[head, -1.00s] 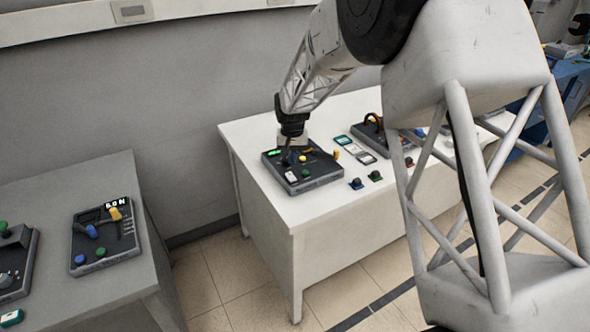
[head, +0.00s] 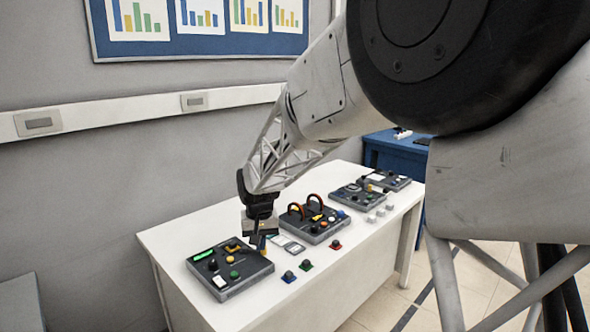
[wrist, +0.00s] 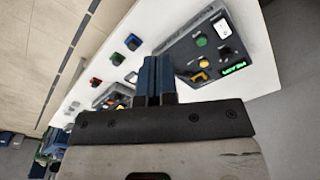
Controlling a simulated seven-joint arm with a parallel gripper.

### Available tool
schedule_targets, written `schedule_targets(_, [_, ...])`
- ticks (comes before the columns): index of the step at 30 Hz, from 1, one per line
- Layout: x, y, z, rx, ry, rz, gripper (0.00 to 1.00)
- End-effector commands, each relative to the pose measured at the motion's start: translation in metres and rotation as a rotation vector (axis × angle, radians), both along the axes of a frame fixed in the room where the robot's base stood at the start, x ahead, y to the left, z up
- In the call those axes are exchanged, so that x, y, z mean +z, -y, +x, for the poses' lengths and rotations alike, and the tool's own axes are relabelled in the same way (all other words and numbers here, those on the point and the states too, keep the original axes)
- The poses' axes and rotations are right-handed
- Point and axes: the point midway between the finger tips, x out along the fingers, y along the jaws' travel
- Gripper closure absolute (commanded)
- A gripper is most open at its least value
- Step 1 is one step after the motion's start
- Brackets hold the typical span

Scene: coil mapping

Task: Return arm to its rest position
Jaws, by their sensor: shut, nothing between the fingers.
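My gripper (head: 259,241) hangs at the end of my arm above the white table (head: 169,237) in the head view. It is near the right back corner of a dark control box (head: 238,282) that has a green lit display and several coloured knobs. In the wrist view my gripper (wrist: 155,62) shows its two blue fingers close together, with nothing between them. The control box (wrist: 190,62) lies to the right of the fingers there, with its green display lit. I cannot tell the exact height of the fingers above the table.
To the right on the table are a box with two orange-black coils (head: 312,230) and further boxes (head: 357,197). Small blue (head: 289,277), green (head: 306,265) and red (head: 335,245) pieces lie along the front. A blue bench (head: 385,152) stands behind.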

Motion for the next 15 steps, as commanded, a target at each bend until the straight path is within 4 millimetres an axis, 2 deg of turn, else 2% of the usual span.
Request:
schedule_targets(3, [0.02,0.029,-0.019,-0.015,0.014,0.005,1.0])
schedule_targets(15, [0.067,0.112,-0.093,-0.061,0.051,0.011,1.0])
